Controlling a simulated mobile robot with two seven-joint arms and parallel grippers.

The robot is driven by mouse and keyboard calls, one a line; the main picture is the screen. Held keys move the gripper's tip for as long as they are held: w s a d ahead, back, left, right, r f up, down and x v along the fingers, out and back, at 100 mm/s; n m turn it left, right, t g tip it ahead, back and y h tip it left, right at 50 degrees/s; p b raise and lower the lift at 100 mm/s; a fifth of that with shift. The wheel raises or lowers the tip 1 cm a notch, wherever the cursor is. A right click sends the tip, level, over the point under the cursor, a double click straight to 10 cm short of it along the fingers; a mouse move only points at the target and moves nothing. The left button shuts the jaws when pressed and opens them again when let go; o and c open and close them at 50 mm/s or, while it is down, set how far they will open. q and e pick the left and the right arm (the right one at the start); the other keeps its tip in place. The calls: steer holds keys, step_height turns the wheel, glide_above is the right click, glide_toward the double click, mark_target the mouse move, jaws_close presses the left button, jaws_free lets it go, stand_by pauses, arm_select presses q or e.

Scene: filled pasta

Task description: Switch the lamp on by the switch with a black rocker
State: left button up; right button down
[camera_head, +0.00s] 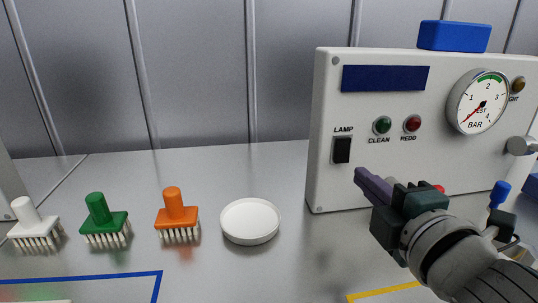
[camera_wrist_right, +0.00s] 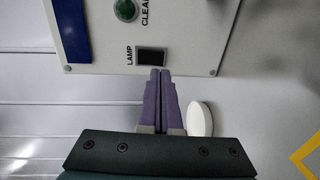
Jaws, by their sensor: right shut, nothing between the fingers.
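The black rocker switch (camera_head: 342,149) sits under the word LAMP at the lower left of the white panel (camera_head: 325,90). It also shows in the right wrist view (camera_wrist_right: 151,57), just beyond my fingertips. My right gripper (camera_head: 360,176) is shut and empty, its purple fingers together and pointing at the panel. In the head view its tips appear a little below and to the right of the rocker. I cannot tell whether they touch the panel. No lamp is clearly in view, apart from an amber light (camera_head: 518,84) at the panel's right edge. My left gripper is not in view.
The panel also carries a green CLEAN button (camera_head: 382,125), a red button (camera_head: 412,123), and a gauge (camera_head: 478,102). A blue block (camera_head: 454,36) lies on top. White (camera_head: 30,217), green (camera_head: 103,215) and orange (camera_head: 176,207) brushes and a white dish (camera_head: 250,222) stand to the left.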

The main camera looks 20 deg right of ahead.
mark_target(343, 160)
steer(key=shift+x, duration=2.7)
steer(key=shift+w+f+b, duration=0.1)
steer(key=shift+f+b, duration=0.15)
steer(key=shift+b, duration=0.5)
steer(key=shift+d, duration=0.1)
steer(key=shift+r, duration=0.15)
